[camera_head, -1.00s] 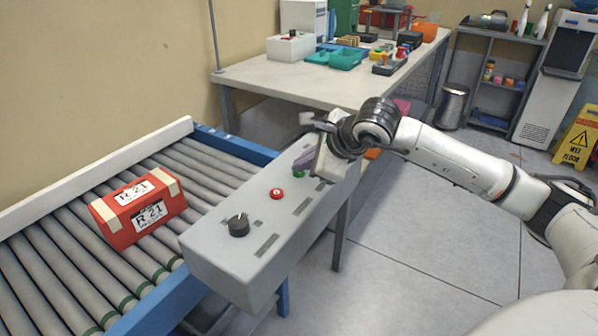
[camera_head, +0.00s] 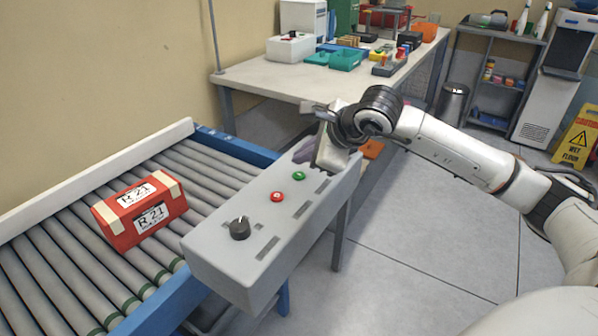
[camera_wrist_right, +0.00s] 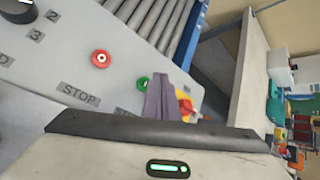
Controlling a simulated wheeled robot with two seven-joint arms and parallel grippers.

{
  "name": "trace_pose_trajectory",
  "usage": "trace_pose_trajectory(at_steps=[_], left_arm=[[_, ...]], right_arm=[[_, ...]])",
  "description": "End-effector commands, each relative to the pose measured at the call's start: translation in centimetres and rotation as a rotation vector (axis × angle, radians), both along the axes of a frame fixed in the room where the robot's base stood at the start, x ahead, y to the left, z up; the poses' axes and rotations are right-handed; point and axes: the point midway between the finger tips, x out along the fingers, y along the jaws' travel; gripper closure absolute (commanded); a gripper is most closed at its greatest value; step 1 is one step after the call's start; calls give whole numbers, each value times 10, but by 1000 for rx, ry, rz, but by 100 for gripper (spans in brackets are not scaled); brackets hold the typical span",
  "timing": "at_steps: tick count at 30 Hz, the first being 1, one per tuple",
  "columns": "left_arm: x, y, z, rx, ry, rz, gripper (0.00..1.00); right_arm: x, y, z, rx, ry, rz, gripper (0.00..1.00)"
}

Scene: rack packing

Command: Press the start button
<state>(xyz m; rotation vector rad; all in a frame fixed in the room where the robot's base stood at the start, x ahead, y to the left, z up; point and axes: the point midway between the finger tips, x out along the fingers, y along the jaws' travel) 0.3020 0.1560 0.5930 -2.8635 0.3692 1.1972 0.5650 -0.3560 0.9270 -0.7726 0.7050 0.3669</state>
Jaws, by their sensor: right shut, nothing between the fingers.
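The grey control panel (camera_head: 225,262) stands along the conveyor's right side. Its green button (camera_head: 299,176), which I take for the start button, is uncovered and also shows in the right wrist view (camera_wrist_right: 142,82). A red button (camera_head: 277,197) sits beside it, with a STOP label (camera_wrist_right: 78,95) near it in the wrist view. My right gripper (camera_head: 300,154) is over the panel's far end, just beyond the green button. Its fingers (camera_wrist_right: 163,98) are shut and empty. I cannot tell whether they touch the panel. My left gripper is out of view.
A black dial (camera_head: 240,229) is at the panel's near end. A red box (camera_head: 139,212) labelled R 21 lies on the conveyor rollers (camera_head: 40,270). A yellow and red part (camera_wrist_right: 186,104) is partly behind my fingers. A cluttered table (camera_head: 262,80) stands behind.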

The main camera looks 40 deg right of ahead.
Motion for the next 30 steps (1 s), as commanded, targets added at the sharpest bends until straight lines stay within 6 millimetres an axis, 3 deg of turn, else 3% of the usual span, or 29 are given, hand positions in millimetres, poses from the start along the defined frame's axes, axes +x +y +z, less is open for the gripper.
trace_pose_trajectory(at_steps=[1, 10, 30], left_arm=[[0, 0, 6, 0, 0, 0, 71], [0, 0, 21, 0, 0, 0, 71], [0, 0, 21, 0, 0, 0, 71]], right_arm=[[0, 0, 10, -1, -2, 0, 100], [0, 0, 36, 0, -1, 0, 100], [0, 0, 36, 0, 0, 0, 100]])
